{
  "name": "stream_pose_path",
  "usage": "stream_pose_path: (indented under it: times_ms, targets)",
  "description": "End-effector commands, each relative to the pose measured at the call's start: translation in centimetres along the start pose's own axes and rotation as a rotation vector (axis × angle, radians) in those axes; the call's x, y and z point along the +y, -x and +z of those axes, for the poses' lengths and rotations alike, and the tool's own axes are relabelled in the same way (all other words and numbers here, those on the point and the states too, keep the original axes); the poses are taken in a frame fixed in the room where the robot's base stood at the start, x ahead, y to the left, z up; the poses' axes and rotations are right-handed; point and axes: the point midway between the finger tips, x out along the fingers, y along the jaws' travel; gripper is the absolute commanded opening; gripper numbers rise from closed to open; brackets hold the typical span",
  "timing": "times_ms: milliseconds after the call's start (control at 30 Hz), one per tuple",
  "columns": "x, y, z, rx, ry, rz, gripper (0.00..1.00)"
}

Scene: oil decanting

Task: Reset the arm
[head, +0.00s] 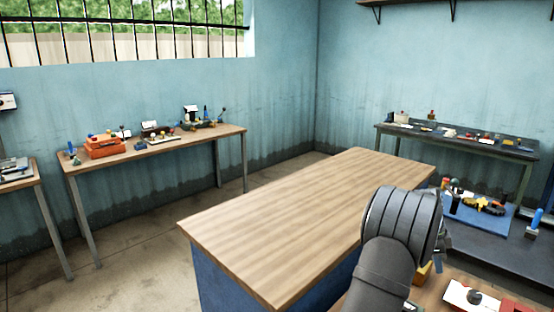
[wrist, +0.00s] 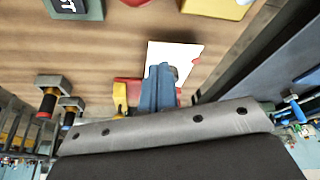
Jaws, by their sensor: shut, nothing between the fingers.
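My gripper (wrist: 162,78) shows in the wrist view as blue-grey fingers held together, with nothing between them. The fingers are over a wooden surface (wrist: 110,45), in front of a white card (wrist: 182,52); I cannot tell how high above it they are. In the head view my dark grey arm fills the lower right and the fingers are hidden. The card or a similar white one (head: 462,293) lies at the lower right there.
A bare wooden-topped table (head: 310,215) stands mid-room. In the wrist view, a dark green box (wrist: 85,8) and a yellow item (wrist: 215,7) lie ahead; red-and-black items (wrist: 47,105) stand at left. Side benches (head: 160,143) (head: 460,137) carry small objects.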

Motion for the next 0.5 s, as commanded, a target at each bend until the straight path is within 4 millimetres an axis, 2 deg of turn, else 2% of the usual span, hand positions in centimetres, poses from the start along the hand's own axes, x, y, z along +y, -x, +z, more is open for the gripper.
stream_pose_path:
  times_ms: [233,500]
  targets:
    - [-0.6,-0.4,-1.1,0.0,0.118,-0.043,0.0]
    - [-0.9,-0.5,-1.4,0.0,0.157,-0.058,0.0]
